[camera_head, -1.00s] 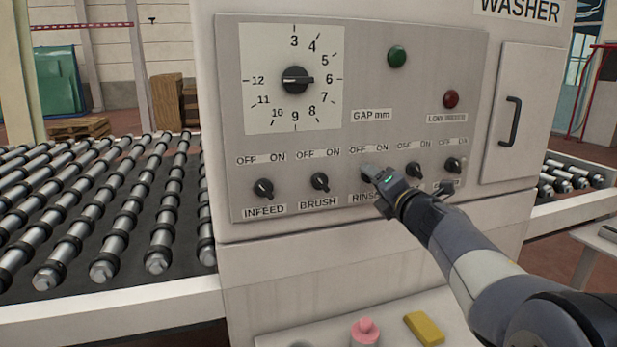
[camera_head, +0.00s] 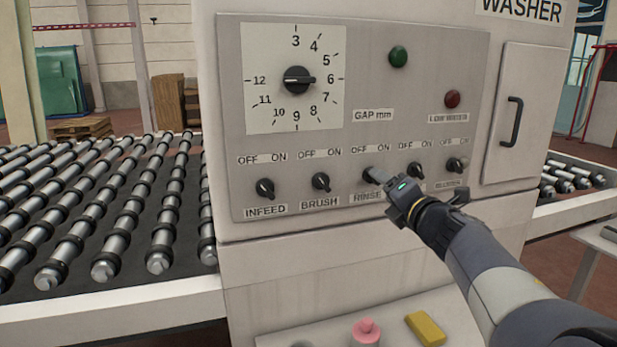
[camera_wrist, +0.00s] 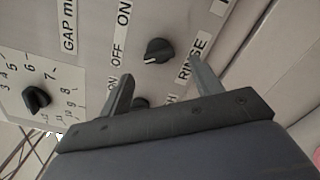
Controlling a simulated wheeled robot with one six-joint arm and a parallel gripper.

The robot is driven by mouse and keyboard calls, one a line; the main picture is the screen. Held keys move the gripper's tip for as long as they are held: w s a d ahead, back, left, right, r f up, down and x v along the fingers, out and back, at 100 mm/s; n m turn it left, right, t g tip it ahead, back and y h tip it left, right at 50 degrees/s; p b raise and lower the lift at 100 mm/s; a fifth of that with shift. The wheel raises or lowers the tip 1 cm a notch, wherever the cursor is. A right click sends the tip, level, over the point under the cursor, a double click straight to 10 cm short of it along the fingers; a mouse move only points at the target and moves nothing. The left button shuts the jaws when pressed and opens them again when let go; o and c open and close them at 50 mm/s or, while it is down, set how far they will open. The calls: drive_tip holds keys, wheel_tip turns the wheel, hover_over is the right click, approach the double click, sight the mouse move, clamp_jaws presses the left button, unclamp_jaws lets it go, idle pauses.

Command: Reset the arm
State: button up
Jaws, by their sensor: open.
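My gripper (camera_head: 383,178) is in front of the washer's control panel, near the RINSE knob (camera_head: 367,173). In the wrist view my gripper (camera_wrist: 160,76) has its two fingers spread apart and empty. The black RINSE knob (camera_wrist: 159,51) shows there beyond the gap between the fingertips, and it looks clear of them. A second knob (camera_wrist: 141,102) is partly hidden behind the gripper. My arm reaches in from the lower right of the head view.
The panel also carries an INFEED knob (camera_head: 265,188), a BRUSH knob (camera_head: 321,182), a gap dial (camera_head: 298,80), a green lamp (camera_head: 398,57) and a red lamp (camera_head: 452,99). A roller conveyor (camera_head: 128,225) lies left. A pink button (camera_head: 366,331) and yellow block (camera_head: 425,328) sit below.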

drive_tip(key=v, duration=0.6)
drive_tip(key=x, duration=1.1)
drive_tip(key=shift+a, duration=0.1)
drive_tip(key=m+p, duration=1.4)
drive_tip(key=p, duration=0.1)
approach(374, 180)
drive_tip(key=x, duration=0.2)
drive_tip(key=shift+w+r, duration=0.3)
drive_tip(key=shift+w, duration=0.1)
drive_tip(key=shift+a, duration=0.15)
